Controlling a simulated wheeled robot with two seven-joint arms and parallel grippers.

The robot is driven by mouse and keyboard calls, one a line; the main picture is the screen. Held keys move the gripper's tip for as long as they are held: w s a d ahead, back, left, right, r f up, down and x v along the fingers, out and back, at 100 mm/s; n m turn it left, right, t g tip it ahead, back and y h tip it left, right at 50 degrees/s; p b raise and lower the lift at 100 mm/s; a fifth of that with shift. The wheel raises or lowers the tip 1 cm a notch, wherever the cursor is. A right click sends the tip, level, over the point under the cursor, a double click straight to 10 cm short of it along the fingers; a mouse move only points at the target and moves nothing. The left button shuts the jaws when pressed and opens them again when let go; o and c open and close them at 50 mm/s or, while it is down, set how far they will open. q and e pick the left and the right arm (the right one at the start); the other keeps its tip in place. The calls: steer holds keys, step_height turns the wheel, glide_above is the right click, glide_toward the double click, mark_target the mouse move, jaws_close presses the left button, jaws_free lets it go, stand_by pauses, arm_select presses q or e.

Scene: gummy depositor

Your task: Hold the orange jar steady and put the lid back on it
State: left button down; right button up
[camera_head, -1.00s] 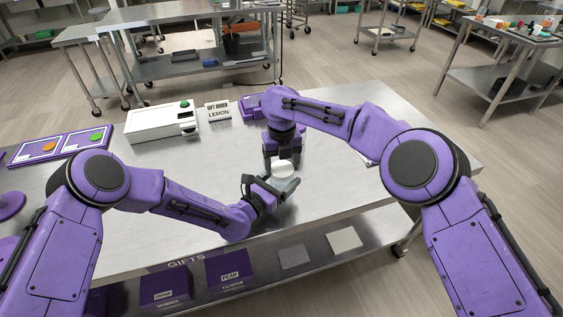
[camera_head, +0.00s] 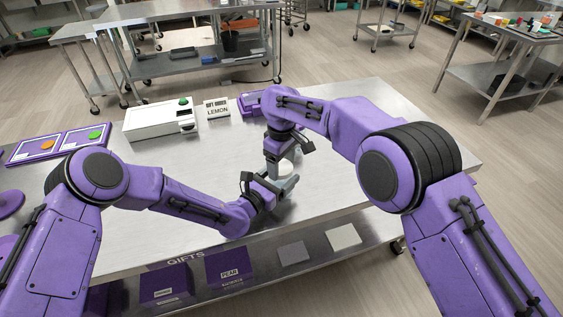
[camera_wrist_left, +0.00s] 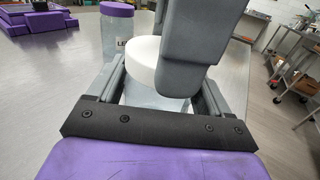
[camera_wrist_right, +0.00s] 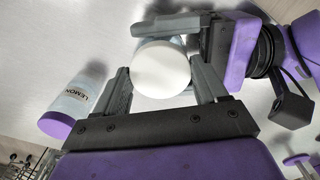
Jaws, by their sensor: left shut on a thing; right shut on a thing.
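The orange jar (camera_wrist_left: 150,97) is a clear, upright jar between my left gripper's fingers; its label does not show. My left gripper (camera_head: 284,185) is shut on its body above the table. The white round lid (camera_wrist_left: 143,58) is at the jar's mouth; I cannot tell whether it is fully seated. It also shows face-on in the right wrist view (camera_wrist_right: 160,70). My right gripper (camera_head: 281,160) reaches down from above, shut on the lid with one finger on each side. In the head view the grippers hide most of the jar and lid.
A purple-lidded jar labelled LEMON (camera_wrist_right: 72,97) stands close by. A white box with a green button (camera_head: 160,120), a LEMON sign (camera_head: 217,109) and a purple board with orange and green discs (camera_head: 60,144) are farther back. The table's right side is clear.

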steer(key=m, duration=0.3)
steer(key=shift+a, duration=0.15)
steer(key=m, duration=0.5)
steer(key=o, duration=1)
